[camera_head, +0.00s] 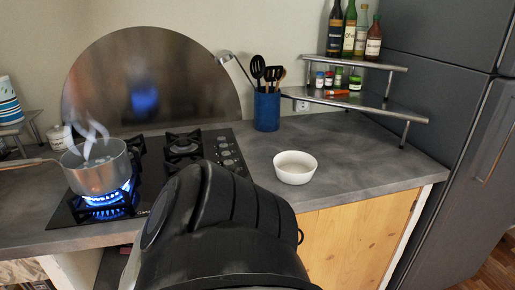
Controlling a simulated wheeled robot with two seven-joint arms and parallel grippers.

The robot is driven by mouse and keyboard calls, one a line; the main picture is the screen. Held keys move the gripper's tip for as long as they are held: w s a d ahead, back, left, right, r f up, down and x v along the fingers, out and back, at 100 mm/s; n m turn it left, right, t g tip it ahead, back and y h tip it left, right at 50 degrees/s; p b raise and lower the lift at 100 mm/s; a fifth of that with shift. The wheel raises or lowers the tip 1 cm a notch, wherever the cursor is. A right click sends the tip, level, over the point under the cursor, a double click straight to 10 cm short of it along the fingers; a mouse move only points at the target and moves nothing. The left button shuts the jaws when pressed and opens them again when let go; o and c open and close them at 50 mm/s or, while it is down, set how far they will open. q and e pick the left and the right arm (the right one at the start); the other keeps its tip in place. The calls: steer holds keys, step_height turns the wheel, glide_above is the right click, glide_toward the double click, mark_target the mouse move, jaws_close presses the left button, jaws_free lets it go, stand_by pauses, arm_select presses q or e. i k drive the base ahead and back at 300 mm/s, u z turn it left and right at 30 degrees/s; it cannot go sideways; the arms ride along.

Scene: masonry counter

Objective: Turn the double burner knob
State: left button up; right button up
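A black gas hob (151,186) is set into the grey counter. A column of several burner knobs (227,154) runs along its right side. I cannot tell which one is the double burner knob, and my arm may hide the nearest part of the column. A steaming saucepan (96,175) stands on the front left burner, which burns with a blue flame (108,197). The back right burner (183,147) shows no flame. A large black link of my arm covers the bottom middle of the view. Neither of my grippers shows.
A white bowl (295,168) stands on the counter right of the hob. A blue utensil holder (267,110) is behind it. A corner shelf (352,99) carries jars and bottles. A dark fridge (440,120) bounds the right side. The counter around the bowl is clear.

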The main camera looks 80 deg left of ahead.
mark_target(225, 156)
steer(key=u, duration=2.6)
